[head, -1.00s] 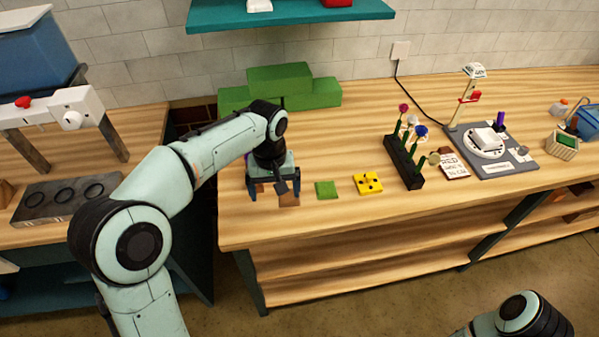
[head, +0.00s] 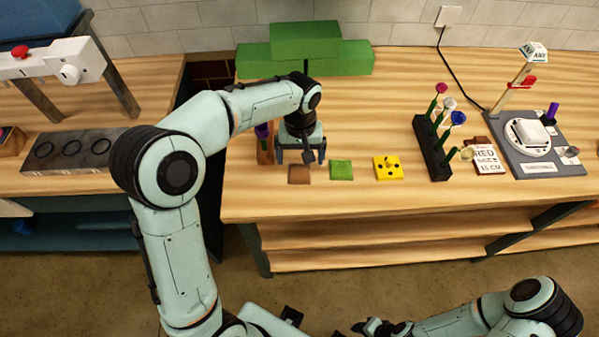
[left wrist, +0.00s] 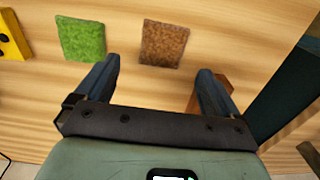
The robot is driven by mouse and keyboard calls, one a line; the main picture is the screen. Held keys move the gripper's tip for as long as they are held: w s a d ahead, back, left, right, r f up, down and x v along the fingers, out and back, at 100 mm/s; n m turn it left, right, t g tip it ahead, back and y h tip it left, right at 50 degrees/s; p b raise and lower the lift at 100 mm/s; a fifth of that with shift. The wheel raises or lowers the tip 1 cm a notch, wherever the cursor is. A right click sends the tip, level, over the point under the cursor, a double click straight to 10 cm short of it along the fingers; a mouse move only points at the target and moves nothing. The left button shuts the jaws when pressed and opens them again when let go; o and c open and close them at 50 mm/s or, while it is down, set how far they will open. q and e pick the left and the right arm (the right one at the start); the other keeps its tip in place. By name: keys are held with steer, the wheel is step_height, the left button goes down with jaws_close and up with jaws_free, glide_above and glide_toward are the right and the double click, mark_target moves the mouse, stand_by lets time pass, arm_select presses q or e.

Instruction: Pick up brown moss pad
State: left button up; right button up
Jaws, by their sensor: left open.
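The brown moss pad (head: 300,174) lies flat on the wooden table near its front left edge. It also shows in the left wrist view (left wrist: 163,43), ahead of the fingers and between their lines, apart from both. My left gripper (head: 301,158) is open and empty, just behind the pad in the head view. Its two fingers show in the left wrist view (left wrist: 157,82). My right gripper (head: 372,328) is at the bottom edge of the head view, away from the table; its jaws are too unclear to read.
A green moss pad (head: 341,170) lies just right of the brown one, then a yellow block with black dots (head: 388,168). A black flower rack (head: 432,150) stands further right. A wooden holder (head: 265,148) stands left of my left gripper. Green blocks (head: 305,50) sit behind.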

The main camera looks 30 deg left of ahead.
mark_target(299, 171)
arm_select(q)
steer(key=f, duration=0.2)
steer(key=s+f, duration=0.1)
steer(key=shift+f, duration=0.4)
steer(key=shift+w+d+f, duration=0.1)
steer(key=shift+f, duration=0.5)
steer(key=c, duration=1.1)
steer(key=shift+r, duration=0.15)
